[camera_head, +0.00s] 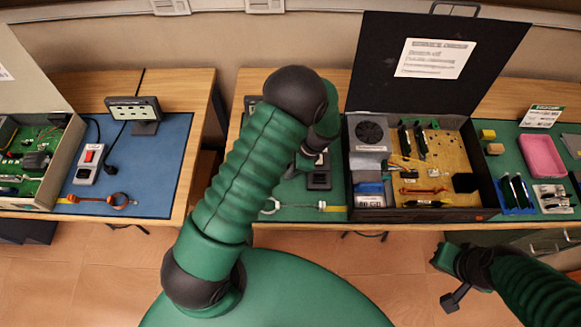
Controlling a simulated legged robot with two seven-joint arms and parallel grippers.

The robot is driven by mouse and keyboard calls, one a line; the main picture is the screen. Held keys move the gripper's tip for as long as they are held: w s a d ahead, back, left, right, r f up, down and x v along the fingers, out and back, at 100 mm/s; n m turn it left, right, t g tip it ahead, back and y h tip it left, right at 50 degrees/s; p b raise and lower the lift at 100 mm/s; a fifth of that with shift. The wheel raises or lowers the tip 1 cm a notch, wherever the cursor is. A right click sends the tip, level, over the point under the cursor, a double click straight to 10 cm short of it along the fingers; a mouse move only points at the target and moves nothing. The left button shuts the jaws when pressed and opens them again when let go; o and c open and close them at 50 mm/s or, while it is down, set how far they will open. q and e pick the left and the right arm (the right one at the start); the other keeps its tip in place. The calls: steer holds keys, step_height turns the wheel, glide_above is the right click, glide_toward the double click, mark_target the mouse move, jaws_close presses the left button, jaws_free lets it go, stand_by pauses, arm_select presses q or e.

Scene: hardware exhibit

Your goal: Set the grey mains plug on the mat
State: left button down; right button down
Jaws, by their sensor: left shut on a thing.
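My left gripper (305,163) shows partly below its green forearm, over the middle table. It is shut on a small grey thing, taken as the grey mains plug, mostly hidden by the gripper and arm. A green mat (335,213) lies under it, and a dark device (319,179) is close below. A blue mat (155,190) lies on the left table. My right gripper (452,278) is at the lower right, over the floor in front of the tables; its jaws are unclear.
A black open case (445,214) with parts stands right of the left gripper. A pink tray (543,156) is at far right. The blue mat's right part is clear.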

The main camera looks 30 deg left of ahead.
arm_select(q)
steer(key=c, duration=1.3)
jaws_free()
steer(key=shift+f, duration=0.1)
steer(key=shift+w+d+r, duration=0.1)
steer(key=shift+d+r, duration=0.1)
steer(key=shift+r, duration=0.3)
steer(key=v, duration=1.1)
steer(key=s+d+r+n+t+h, duration=0.1)
steer(key=s+r+n+t+h, duration=0.1)
steer(key=s+n, duration=0.3)
steer(key=s+d+r+n+t+h, duration=0.1)
steer(key=s+d+r+n+t, duration=0.1)
steer(key=s+n, duration=0.4)
steer(key=shift+s+r+n+t+h+b, duration=0.3)
steer(key=shift+s+t+h+b, duration=0.1)
steer(key=shift+s, duration=0.1)
